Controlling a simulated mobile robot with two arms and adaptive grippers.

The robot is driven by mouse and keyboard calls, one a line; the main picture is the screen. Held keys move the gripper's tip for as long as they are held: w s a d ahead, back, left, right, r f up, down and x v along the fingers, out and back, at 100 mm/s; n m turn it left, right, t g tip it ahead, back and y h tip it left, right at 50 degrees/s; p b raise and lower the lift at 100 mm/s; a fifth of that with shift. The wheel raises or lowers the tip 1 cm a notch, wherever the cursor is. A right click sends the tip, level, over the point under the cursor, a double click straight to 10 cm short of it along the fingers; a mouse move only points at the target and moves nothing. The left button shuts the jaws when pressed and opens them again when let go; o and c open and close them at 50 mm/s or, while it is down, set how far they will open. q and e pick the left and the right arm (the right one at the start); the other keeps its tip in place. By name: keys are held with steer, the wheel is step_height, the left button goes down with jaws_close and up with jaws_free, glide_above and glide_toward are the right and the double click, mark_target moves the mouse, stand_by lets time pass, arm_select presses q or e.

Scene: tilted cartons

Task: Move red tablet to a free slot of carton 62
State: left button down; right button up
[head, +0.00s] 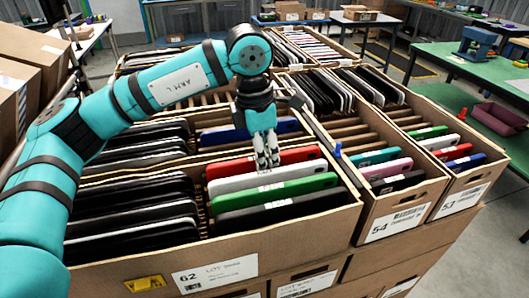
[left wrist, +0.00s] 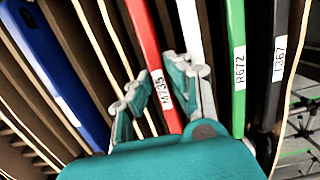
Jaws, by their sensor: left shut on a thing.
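The red tablet (head: 222,168) stands in the right-hand row of carton 62 (head: 310,238), among the dividers. In the left wrist view the red tablet (left wrist: 147,40) runs between my finger pads, with a white label partly covered by a finger. My left gripper (head: 266,160) points down over its top edge and is shut on it. The gripper also shows in the left wrist view (left wrist: 160,100). In the same row are a blue tablet (head: 220,134) behind, and white (head: 230,184), green (head: 285,189) and black (head: 275,213) tablets in front. Empty slots show between blue and red.
Black tablets (head: 130,213) fill much of carton 62's left row. Carton 54 (head: 400,215) and carton 53 (head: 465,192) stand to the right, with several coloured tablets each. More cartons stand behind. A green table (head: 440,75) is at the far right.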

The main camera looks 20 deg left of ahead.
arm_select(q)
steer(key=shift+f+b, duration=0.2)
steer(key=shift+b, duration=0.15)
stand_by(0.7)
stand_by(0.4)
steer(key=c, duration=1.2)
jaws_free()
steer(key=shift+f, duration=0.1)
steer(key=shift+s, duration=0.1)
step_height(320, 180, up, 12)
steer(key=a, duration=0.1)
steer(key=shift+s, duration=0.35)
steer(key=shift+a, duration=0.1)
